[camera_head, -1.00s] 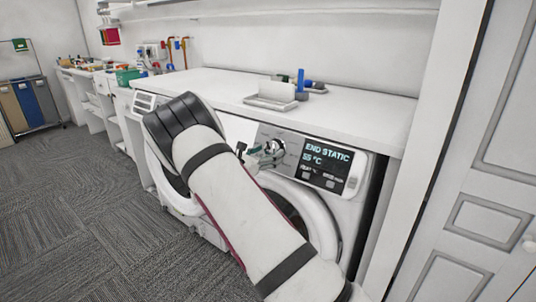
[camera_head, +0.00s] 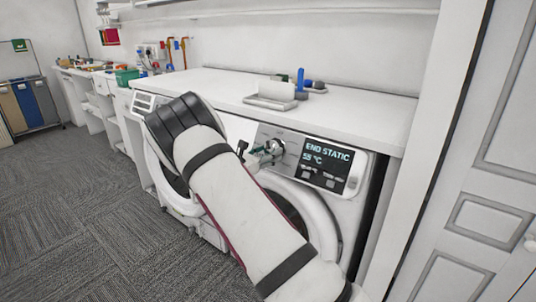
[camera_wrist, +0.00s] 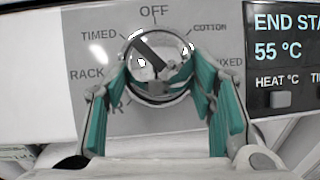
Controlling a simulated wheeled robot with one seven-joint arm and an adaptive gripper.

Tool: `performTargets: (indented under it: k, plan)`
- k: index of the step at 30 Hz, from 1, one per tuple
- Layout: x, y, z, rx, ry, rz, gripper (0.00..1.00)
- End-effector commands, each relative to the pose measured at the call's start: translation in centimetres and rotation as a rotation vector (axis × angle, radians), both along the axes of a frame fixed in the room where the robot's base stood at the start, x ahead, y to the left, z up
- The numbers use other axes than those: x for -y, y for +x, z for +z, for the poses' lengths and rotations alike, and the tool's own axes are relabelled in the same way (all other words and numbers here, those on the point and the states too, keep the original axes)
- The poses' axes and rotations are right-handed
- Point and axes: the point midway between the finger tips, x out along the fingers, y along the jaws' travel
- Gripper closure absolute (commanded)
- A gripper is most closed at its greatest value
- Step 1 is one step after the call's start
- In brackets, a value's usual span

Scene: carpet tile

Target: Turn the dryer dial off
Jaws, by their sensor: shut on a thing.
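The dryer (camera_head: 318,205) stands under the white counter. Its round silver dial (camera_head: 276,147) is on the front panel, left of the display. In the wrist view the dial (camera_wrist: 158,52) has a dark bar slanting from upper left to lower right. The bar's upper end lies between the TIMED and OFF labels; OFF is at the top. My gripper (camera_wrist: 160,84) has green-padded fingers on either side of the dial's lower part and is shut on it. In the head view my gripper (camera_head: 262,152) is partly hidden by my arm.
The display (camera_head: 327,164) reads END STATIC, 55 °C. The white counter (camera_head: 215,88) overhangs the panel and holds a tray with small items (camera_head: 277,93). Another machine stands to the left. A white door (camera_head: 490,170) is at right; carpet is open at left.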

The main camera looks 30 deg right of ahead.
Motion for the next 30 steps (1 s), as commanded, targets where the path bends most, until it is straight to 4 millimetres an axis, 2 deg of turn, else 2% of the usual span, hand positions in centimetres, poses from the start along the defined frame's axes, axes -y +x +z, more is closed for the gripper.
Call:
performTargets:
  k: [21, 30]
  plan:
    - [-0.19, 0.87, 0.13, 0.456, 0.165, -0.244, 0.77]
    - [-0.15, 0.97, 0.37, 0.576, 0.210, -0.310, 0.77]
